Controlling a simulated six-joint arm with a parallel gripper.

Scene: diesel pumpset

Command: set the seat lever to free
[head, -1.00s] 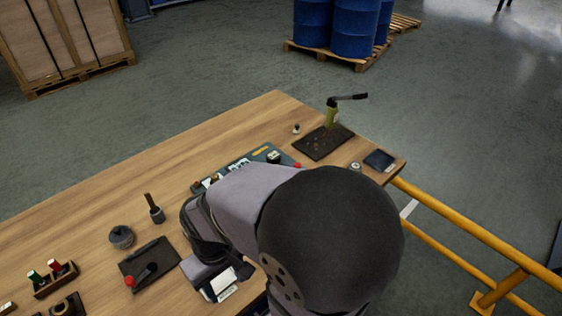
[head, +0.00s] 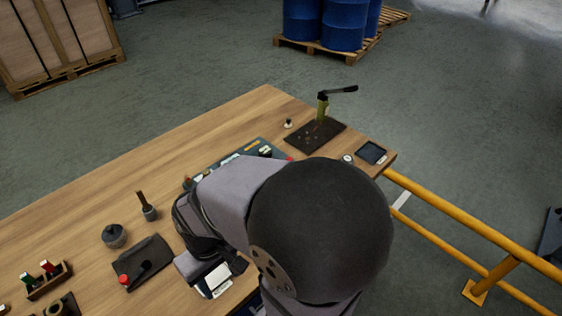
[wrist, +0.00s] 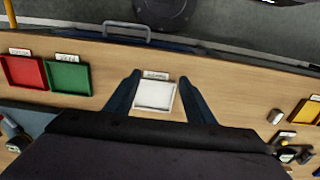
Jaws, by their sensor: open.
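A dark plate (head: 150,256) with a short lever ending in a red knob (head: 123,281) lies on the bench at lower left in the head view. A green post with a black handle (head: 338,90) stands on another dark plate (head: 312,137) near the far right corner. I cannot tell from any readable label which one is the seat lever. My gripper (wrist: 159,76) is open and empty in the wrist view, its two fingers on either side of a white tray (wrist: 155,96).
Red (wrist: 24,72) and green (wrist: 68,76) trays lie left of the white one, a yellow tray (wrist: 305,110) right. A grey pot (head: 114,236) and a dark-handled tool (head: 147,206) stand near the red-knobbed lever. A yellow rail (head: 450,225) runs off the bench's right corner.

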